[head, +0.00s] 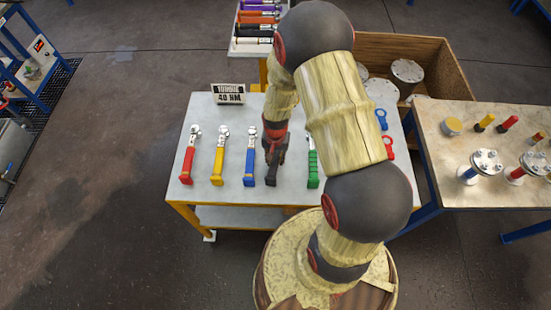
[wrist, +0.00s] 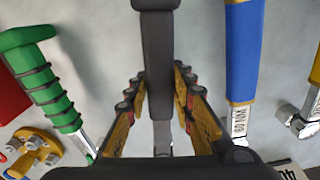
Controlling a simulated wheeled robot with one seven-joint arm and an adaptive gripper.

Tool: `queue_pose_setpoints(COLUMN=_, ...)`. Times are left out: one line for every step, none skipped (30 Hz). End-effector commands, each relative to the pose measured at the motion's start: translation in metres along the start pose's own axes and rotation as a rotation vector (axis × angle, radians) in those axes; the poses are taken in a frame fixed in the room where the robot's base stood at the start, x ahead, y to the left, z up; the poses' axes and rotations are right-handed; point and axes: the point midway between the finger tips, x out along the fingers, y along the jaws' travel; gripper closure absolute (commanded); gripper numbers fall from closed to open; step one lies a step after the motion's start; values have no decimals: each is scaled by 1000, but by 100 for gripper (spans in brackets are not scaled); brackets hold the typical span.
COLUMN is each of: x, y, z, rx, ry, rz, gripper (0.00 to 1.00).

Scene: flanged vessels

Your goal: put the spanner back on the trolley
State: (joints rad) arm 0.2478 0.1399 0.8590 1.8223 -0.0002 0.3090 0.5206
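A dark-handled spanner (wrist: 158,60) runs up the middle of the wrist view, between the fingers of my gripper (wrist: 159,75). The fingers close in on both sides of its handle. In the head view my gripper (head: 273,145) is over the trolley (head: 230,115), and the dark handle (head: 271,181) shows below it, in line with the other spanners. I cannot tell whether it touches the trolley top. Red (head: 188,165), yellow (head: 218,166) and blue (head: 250,168) spanners lie to its left, a green one (head: 313,170) to its right. My arm hides part of the trolley.
A sign reading 40 NM (head: 228,94) stands at the trolley's back left. Blue and red ring-ended tools (head: 381,118) lie at its right. A bench (head: 450,190) with flanged vessels (head: 487,163) is at the right. A wooden crate (head: 440,75) and a second tool rack (head: 248,48) are behind.

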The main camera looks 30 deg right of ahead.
Motion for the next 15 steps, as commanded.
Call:
queue_pose_setpoints(x=-1, y=0, z=-1, rx=0, ry=1, rz=-1, gripper=72)
queue_pose_setpoints(x=-1, y=0, z=-1, rx=0, ry=1, rz=-1, gripper=71)
queue_pose_setpoints(x=-1, y=0, z=0, rx=0, ry=1, rz=-1, gripper=68)
queue_pose_setpoints(x=-1, y=0, z=0, rx=0, ry=1, rz=0, gripper=67)
queue_pose_setpoints(x=-1, y=0, z=0, rx=0, ry=1, rz=0, gripper=65)
queue_pose_setpoints(x=-1, y=0, z=0, rx=0, ry=1, rz=0, gripper=63)
queue_pose_setpoints(x=-1, y=0, z=0, rx=0, ry=0, rz=0, gripper=61)
queue_pose_setpoints(x=-1, y=0, z=0, rx=0, ry=0, rz=0, gripper=59)
queue_pose_setpoints(x=-1, y=0, z=0, rx=0, ry=0, rz=0, gripper=57)
queue_pose_setpoints(x=-1, y=0, z=0, rx=0, ry=0, rz=0, gripper=55)
queue_pose_setpoints(x=-1, y=0, z=0, rx=0, ry=0, rz=0, gripper=55)
queue_pose_setpoints(x=-1, y=0, z=0, rx=0, ry=0, rz=0, gripper=55)
queue_pose_setpoints(x=-1, y=0, z=0, rx=0, ry=0, rz=0, gripper=55)
queue_pose_setpoints(x=0, y=0, z=0, rx=0, ry=0, rz=0, gripper=55)
queue_pose_setpoints(x=0, y=0, z=0, rx=0, ry=0, rz=0, gripper=55)
